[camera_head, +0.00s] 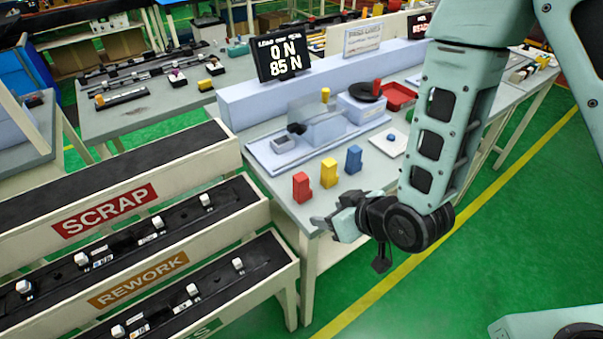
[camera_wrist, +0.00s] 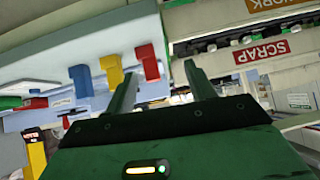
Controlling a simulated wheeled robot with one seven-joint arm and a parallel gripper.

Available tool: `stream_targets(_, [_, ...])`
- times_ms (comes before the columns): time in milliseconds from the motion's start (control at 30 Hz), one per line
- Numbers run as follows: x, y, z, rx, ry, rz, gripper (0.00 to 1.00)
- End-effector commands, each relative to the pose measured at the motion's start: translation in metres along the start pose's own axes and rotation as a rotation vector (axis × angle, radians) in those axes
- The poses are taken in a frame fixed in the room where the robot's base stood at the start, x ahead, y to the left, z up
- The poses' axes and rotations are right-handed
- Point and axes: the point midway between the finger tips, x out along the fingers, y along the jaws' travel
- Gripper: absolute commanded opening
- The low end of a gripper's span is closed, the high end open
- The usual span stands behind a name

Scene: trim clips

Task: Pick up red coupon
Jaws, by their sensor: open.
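The red coupon (camera_head: 301,187) is a small stepped block standing upright near the front left corner of the grey bench, left of the yellow coupon (camera_head: 328,173) and blue coupon (camera_head: 353,160). My gripper (camera_head: 320,222) is in front of the bench edge, a little nearer the camera than the red coupon and apart from it. In the wrist view my gripper (camera_wrist: 160,78) has its two fingers spread with nothing between them. There the red coupon (camera_wrist: 149,62) appears beyond the fingers, close to the left fingertip, with the yellow (camera_wrist: 112,70) and blue (camera_wrist: 80,80) coupons farther left.
Behind the coupons stand a clear-shielded fixture (camera_head: 320,125) and a load display (camera_head: 284,58). A red tray (camera_head: 398,96) lies farther back. The SCRAP (camera_head: 105,210) and REWORK (camera_head: 138,279) racks stand left of the bench. The floor in front is clear.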

Motion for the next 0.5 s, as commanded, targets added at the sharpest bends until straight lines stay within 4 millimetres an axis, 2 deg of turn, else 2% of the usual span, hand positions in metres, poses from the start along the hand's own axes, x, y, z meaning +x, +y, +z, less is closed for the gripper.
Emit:
stream_targets(233, [-0.014,0.015,-0.002,-0.013,0.231,0.048,0.55])
stream_targets(500, [-0.021,0.021,-0.001,-0.024,0.342,0.072,0.55])
